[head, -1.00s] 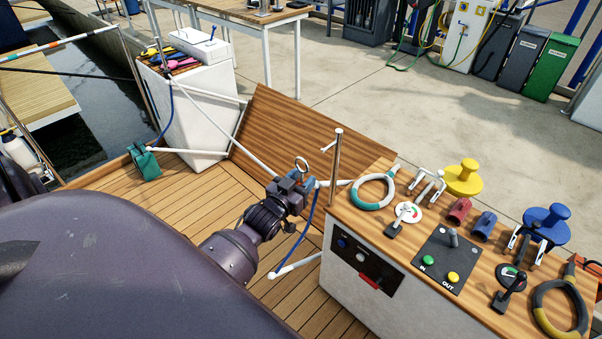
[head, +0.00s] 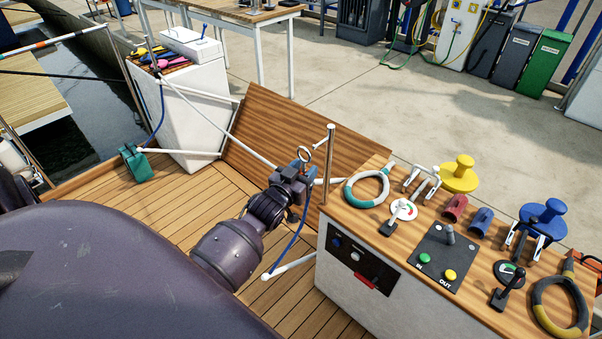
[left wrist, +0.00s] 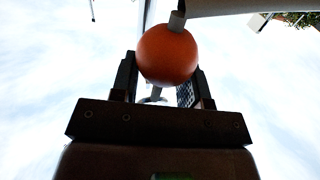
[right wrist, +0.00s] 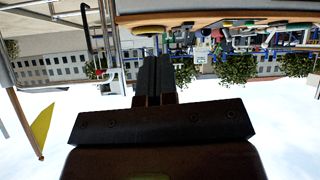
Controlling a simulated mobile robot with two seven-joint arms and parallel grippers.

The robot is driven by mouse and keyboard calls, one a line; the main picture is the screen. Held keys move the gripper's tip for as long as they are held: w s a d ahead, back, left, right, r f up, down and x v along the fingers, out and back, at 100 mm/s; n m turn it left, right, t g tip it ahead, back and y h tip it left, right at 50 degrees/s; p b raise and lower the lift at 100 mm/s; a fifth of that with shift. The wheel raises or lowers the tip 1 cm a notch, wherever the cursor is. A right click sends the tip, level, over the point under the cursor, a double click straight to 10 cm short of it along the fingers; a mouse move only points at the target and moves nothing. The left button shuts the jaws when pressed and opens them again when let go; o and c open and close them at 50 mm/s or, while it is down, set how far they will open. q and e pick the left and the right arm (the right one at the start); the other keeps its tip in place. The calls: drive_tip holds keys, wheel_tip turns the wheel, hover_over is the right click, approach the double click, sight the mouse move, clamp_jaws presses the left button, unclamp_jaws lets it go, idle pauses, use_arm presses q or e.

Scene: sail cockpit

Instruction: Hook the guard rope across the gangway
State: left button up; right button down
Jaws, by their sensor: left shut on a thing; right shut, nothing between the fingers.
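The white guard rope (head: 218,127) runs from the post (head: 148,48) at the far left down to my left gripper (head: 300,172). My left gripper is shut on the orange ball (left wrist: 167,55) at the rope's end. In the head view the ball is hidden by the gripper. A metal ring (head: 304,154) sticks up above the gripper. It is just left of the steel post (head: 329,165) with a small hook (head: 322,143), and looks apart from the hook. My right gripper (right wrist: 157,62) is shut and empty in the right wrist view, outside the head view.
The console (head: 345,240) with levers, buttons and coiled ropes stands right of the steel post. A brown wooden gangway board (head: 300,125) lies behind the gripper. A blue line (head: 290,245) hangs below it to a white bar (head: 290,267).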

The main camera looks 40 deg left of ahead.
use_arm(q)
drive_tip(key=shift+w+f+b, duration=0.2)
drive_tip(key=shift+w+b, duration=0.2)
drive_tip(key=shift+w, duration=0.45)
drive_tip(key=w, duration=0.1)
drive_tip(key=w+b, duration=0.1)
drive_tip(key=w, duration=0.2)
drive_tip(key=shift+d+f+b, duration=0.25)
drive_tip(key=shift+f+b, duration=0.05)
drive_tip(key=shift+f, duration=0.1)
idle(0.3)
drive_tip(key=o, duration=1)
drive_tip(key=shift+f, duration=0.1)
